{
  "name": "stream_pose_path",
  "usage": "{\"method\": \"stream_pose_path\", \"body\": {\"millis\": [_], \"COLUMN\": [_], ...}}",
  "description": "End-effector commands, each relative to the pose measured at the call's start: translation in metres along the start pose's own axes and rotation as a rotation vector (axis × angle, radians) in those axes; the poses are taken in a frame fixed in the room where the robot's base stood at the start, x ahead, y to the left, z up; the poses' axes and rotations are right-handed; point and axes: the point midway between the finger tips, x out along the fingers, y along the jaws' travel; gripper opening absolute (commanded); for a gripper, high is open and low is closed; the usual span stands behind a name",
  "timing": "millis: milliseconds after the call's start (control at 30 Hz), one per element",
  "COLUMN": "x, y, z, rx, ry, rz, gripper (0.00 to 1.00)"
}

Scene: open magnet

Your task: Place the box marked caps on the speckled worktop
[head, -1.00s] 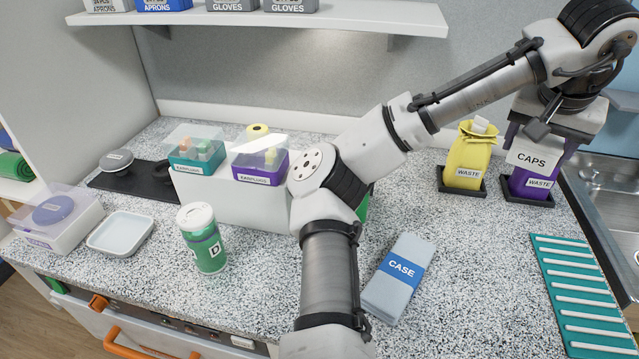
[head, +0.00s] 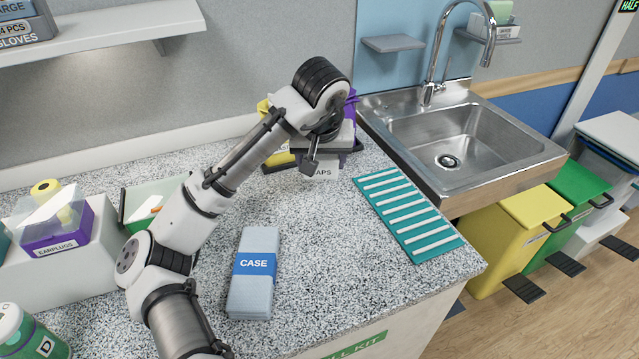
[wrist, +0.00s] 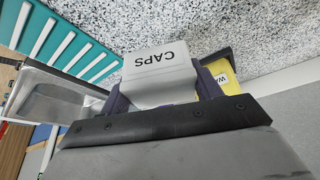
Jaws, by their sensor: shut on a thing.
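The box marked caps (head: 322,172) is white with black lettering. In the head view it hangs under my gripper (head: 325,150), which hides most of it. In the wrist view the box (wrist: 160,72) shows its lettered face in front of the dark gripper edge. My gripper is shut on it. The speckled worktop (head: 350,265) lies below and around the box, and it also shows in the wrist view (wrist: 240,30). I cannot tell the gap between the box and the worktop.
A teal ribbed mat (head: 408,213) lies right of the box, near the sink (head: 460,150). A grey case (head: 252,275) lies front left. A yellow waste bag (wrist: 223,75) and a purple bag (head: 350,108) stand behind my gripper. Bare worktop lies between case and mat.

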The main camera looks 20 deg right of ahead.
Motion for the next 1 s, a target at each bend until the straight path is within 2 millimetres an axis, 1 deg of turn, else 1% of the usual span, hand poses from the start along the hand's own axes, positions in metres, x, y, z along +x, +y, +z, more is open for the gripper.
{"method": "stream_pose_path", "body": {"millis": [100, 267, 500, 600, 833, 933, 967, 1000], "x": [0.018, 0.031, 0.06, 0.065, 0.065, 0.068, 0.068, 0.067], "y": [-0.001, -0.001, -0.001, -0.001, 0.0, 0.0, 0.0, -0.001], "z": [0.008, 0.013, 0.025, 0.027, 0.027, 0.028, 0.028, 0.028], "rx": [-0.001, -0.001, -0.001, -0.001, -0.001, -0.001, 0.0, 0.0], "ry": [0.0, 0.001, -0.001, 0.002, 0.002, 0.001, 0.001, 0.001], "rz": [-0.001, -0.001, -0.001, 0.0, 0.0, 0.0, 0.0, -0.001], "gripper": [0.31, 0.31, 0.31, 0.31, 0.31, 0.31, 0.66, 0.71]}}
